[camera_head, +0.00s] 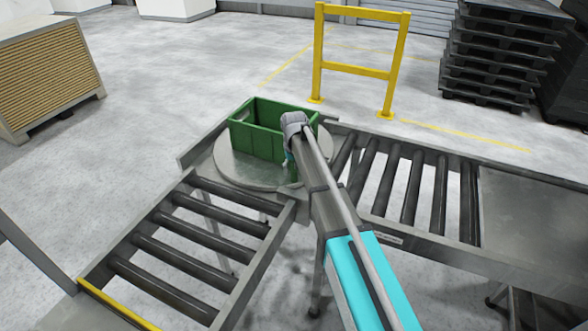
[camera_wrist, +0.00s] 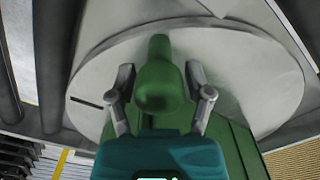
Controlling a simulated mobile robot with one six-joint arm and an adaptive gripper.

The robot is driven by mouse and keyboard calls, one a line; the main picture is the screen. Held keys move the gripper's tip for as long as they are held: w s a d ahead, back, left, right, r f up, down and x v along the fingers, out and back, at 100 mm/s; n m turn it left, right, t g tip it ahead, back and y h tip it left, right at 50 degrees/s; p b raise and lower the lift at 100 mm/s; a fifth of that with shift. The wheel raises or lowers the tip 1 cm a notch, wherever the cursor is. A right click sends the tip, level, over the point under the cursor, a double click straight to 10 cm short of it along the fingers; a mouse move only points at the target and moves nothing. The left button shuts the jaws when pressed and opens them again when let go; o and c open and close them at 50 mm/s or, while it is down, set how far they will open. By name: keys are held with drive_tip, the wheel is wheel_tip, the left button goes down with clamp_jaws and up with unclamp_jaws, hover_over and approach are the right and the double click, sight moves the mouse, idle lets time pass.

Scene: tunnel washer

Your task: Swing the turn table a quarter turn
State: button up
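The round grey turn table (camera_head: 232,170) sits at the corner between two roller conveyors. A green crate (camera_head: 262,141) stands on it, and its green side also shows in the wrist view (camera_wrist: 238,150). A green upright handle with a rounded end (camera_wrist: 159,78) stands at the turn table's near edge; in the head view my arm partly hides it (camera_head: 293,174). My gripper (camera_wrist: 160,84) is over the handle, with one finger on each side. The fingers look spread, with narrow gaps to the handle. In the head view my gripper (camera_head: 289,158) is mostly hidden by the wrist.
One roller conveyor (camera_head: 190,240) runs to the lower left, another (camera_head: 410,190) to the right. A yellow barrier (camera_head: 357,72) stands behind. Stacked dark pallets (camera_head: 500,50) are at the back right. A slatted cream block (camera_head: 45,70) is at left. Open floor lies behind the table.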

clamp_jaws()
drive_tip(key=shift+s+a, duration=0.1)
idle(0.3)
